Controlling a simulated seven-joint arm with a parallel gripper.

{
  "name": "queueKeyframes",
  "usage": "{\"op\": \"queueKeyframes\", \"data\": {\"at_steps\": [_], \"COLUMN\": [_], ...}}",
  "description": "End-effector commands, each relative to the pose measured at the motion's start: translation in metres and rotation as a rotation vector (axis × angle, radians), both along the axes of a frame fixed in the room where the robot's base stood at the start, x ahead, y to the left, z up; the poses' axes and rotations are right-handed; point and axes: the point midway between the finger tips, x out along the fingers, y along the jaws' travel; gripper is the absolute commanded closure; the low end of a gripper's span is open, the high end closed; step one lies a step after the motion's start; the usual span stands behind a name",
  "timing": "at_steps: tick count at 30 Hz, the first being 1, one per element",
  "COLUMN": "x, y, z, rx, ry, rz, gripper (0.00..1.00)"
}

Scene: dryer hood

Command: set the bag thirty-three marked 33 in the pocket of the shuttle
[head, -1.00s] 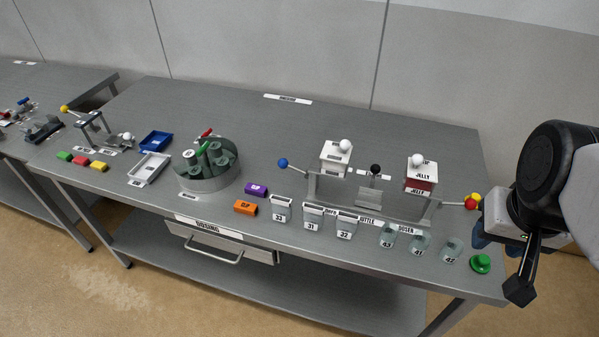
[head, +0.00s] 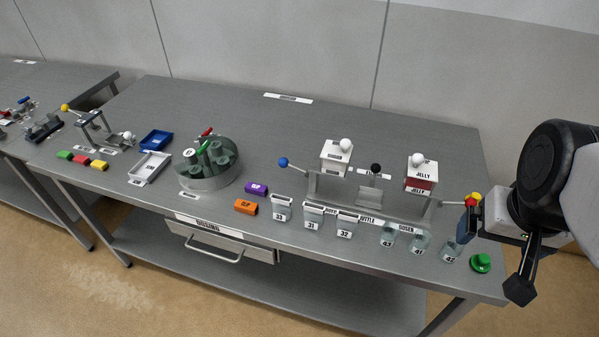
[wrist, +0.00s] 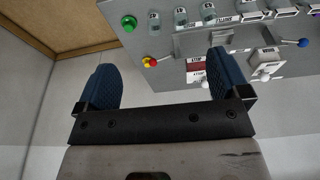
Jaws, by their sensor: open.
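Bag 33 (head: 281,208) is a small pale container with a white front marked 33, upright near the table's front edge, leftmost of three similar bags. The grey piece with a black knob (head: 376,195) between the two white boxes looks like the shuttle; the label before it, partly hidden by the bags, seems to end in "UTTLE". Its pocket is not clear to see. My gripper (head: 471,222) is open and empty at the table's right end, beside the red and yellow knobs, far right of bag 33. The wrist view shows its two blue fingers apart (wrist: 165,78).
Bags 31 (head: 313,215) and 32 (head: 347,224) stand right of bag 33, then glass jars (head: 419,243) and a green button (head: 481,262). White boxes (head: 336,157) flank the shuttle.

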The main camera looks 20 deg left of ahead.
Motion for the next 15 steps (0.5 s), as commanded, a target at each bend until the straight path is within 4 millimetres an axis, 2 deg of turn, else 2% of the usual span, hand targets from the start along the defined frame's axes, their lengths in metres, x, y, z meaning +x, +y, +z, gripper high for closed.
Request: {"op": "queueKeyframes", "data": {"at_steps": [9,15], "x": [0.002,0.016], "y": [0.001,0.011], "z": [0.000,-0.001], "rx": [0.001,0.007], "ry": [0.001,0.012], "rz": [0.001,0.005], "gripper": [0.06,0.06]}}
